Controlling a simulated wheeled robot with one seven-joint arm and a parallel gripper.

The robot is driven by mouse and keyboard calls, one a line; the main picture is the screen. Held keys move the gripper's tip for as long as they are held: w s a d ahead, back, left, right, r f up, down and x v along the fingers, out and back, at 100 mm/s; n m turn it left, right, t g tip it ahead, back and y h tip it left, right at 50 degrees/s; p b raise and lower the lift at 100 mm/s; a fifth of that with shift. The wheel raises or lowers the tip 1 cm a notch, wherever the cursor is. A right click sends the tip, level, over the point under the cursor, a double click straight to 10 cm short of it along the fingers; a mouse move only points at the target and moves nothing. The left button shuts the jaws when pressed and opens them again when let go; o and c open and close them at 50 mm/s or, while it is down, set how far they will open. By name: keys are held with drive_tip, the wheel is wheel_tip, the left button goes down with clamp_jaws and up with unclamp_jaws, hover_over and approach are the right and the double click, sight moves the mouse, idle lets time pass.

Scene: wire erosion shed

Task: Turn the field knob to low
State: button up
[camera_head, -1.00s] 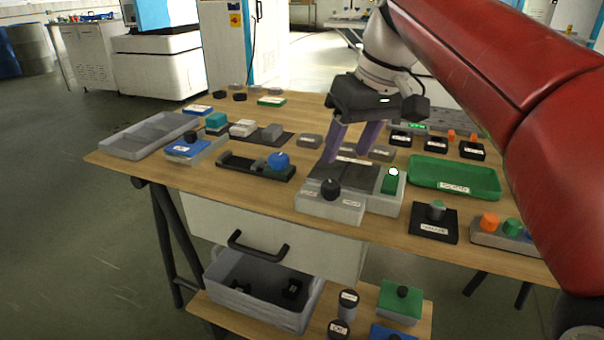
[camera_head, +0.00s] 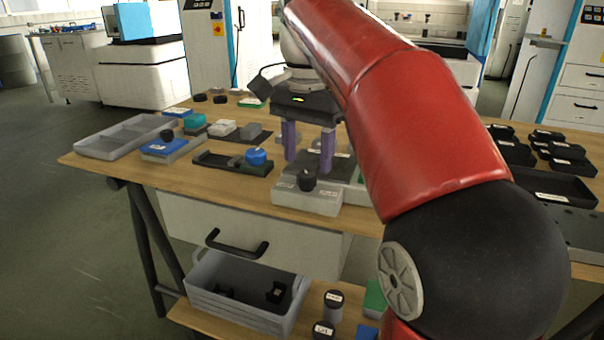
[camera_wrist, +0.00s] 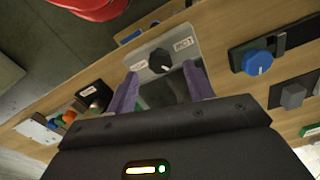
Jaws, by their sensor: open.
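The field knob looks to be the black knob (camera_head: 307,179) on a light grey box (camera_head: 322,200) near the front edge of the table. It also shows in the wrist view (camera_wrist: 160,61), between labels on both sides that are too small to read surely. My gripper (camera_head: 308,165) is open, with its purple fingers apart and pointing down. It is just behind the knob, over the dark plate of the same unit. In the wrist view the knob lies beyond the fingertips (camera_wrist: 160,82), roughly centred between them. The fingers do not appear to touch it.
A blue knob on a black base (camera_head: 256,157) stands left of the box. A grey tray (camera_head: 128,136) is at the table's left. A grey bin (camera_head: 248,293) stands on the lower shelf. My red arm hides much of the table's right side.

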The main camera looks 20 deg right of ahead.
sight(307, 174)
drive_tip(key=shift+f+b, duration=0.35)
drive_tip(key=shift+f, duration=1.3)
drive_tip(key=shift+c, duration=0.4)
drive_tip(key=c, duration=0.9)
drive_tip(key=shift+r, duration=0.1)
drive_tip(key=shift+r+n+p, duration=0.1)
drive_tip(key=shift+n+p, duration=0.8)
drive_tip(key=shift+p, duration=0.05)
drive_tip(key=shift+n+p, duration=1.15)
drive_tip(key=shift+n, duration=0.75)
